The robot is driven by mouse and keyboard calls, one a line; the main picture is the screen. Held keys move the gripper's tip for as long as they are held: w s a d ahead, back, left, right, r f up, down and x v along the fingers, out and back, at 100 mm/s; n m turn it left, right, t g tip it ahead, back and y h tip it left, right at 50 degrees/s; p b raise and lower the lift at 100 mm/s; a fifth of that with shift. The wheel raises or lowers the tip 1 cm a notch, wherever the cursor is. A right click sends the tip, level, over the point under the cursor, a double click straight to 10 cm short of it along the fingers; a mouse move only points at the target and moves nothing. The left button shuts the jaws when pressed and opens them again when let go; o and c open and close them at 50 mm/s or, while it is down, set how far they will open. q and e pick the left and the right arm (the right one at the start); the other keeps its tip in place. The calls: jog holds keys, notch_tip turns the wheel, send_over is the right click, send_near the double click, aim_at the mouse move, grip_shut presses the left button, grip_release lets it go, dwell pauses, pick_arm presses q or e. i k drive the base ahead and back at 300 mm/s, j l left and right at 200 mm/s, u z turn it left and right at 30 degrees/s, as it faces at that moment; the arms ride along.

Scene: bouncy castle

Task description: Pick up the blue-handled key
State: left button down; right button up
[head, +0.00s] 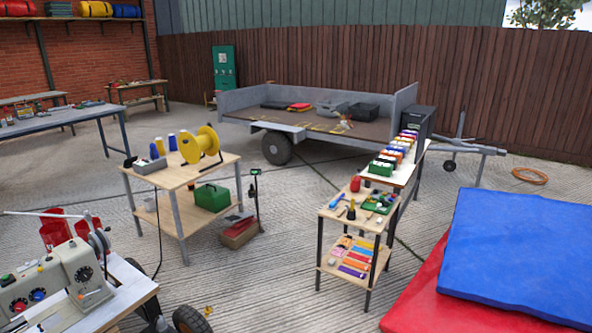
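I cannot make out a blue-handled key in this view; small items are too tiny to tell apart. Small mixed items lie in and around a green tray (378,204) on the top of a small two-level stand (327,211) right of the middle. Neither of my grippers shows in the head view.
A two-level wooden table (225,163) holding a yellow reel (199,145) stands left of the middle. A sewing machine (55,285) is at lower left. Stacked red and blue mats (520,255) fill the lower right. A trailer (315,115) stands behind. Bare concrete lies between the tables.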

aim_at(342, 197)
jog(key=i+l, duration=1.6)
jog(key=l+z, duration=0.05)
jog(key=l, duration=0.05)
